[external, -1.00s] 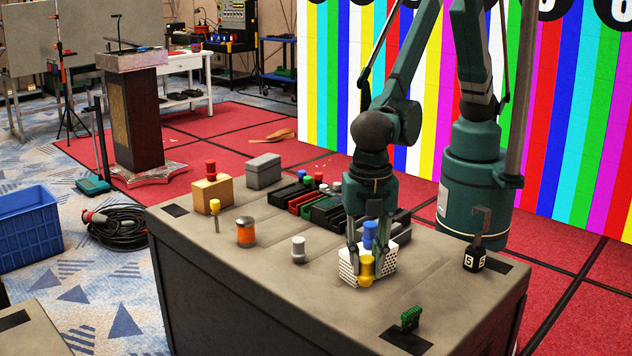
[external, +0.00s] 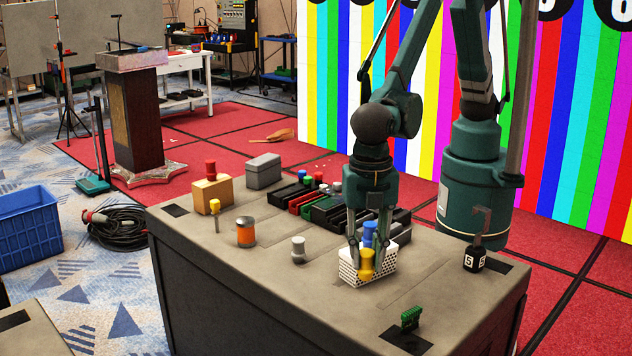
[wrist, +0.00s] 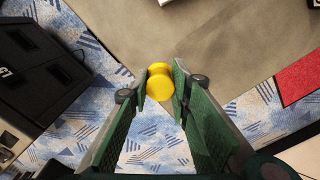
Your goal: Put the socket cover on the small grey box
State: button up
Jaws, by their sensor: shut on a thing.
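My gripper (external: 368,250) is shut on a yellow knob-shaped piece (external: 366,266) at the white perforated basket (external: 378,272). In the wrist view the yellow piece (wrist: 159,82) sits between my two green fingertips (wrist: 160,87). A blue piece (external: 369,231) shows just behind it. The small grey box (external: 264,172) stands at the back left of the bench, with a bare top. I cannot tell for sure which thing is the socket cover.
A wooden block with a red knob (external: 212,194), an orange jar (external: 246,232) and a grey knob (external: 298,249) stand left of the basket. Black, red and green trays (external: 310,205) lie behind. A green part (external: 411,318) stands front right. The front left of the bench is clear.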

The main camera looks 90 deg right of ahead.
jog(key=w+d+r+m+p, duration=0.1)
jog(key=w+d+r+m, duration=0.15)
jog(key=w+d, duration=0.8)
jog(key=w+d+r+m+p, duration=0.1)
jog(key=w+d+m, duration=0.45)
jog(key=d, duration=0.85)
jog(key=w+d+r+m+p, duration=0.2)
jog(key=w+d, duration=0.9)
jog(key=d, duration=0.1)
jog(key=w+d+r+m+p, duration=0.1)
jog(key=d+m, duration=0.3)
jog(key=d, duration=1.8)
jog(key=w+d+r+m+p, duration=0.1)
jog(key=d+m, duration=0.4)
jog(key=d, duration=1.7)
notch_tip(320, 180, up, 3)
jog(key=shift+w+f+p, duration=0.1)
jog(key=shift+w+p, duration=0.25)
jog(key=shift+p, duration=0.2)
jog(key=shift+d, duration=0.1)
notch_tip(320, 180, down, 6)
jog(key=shift+f, duration=0.15)
jog(key=shift+f, duration=0.1)
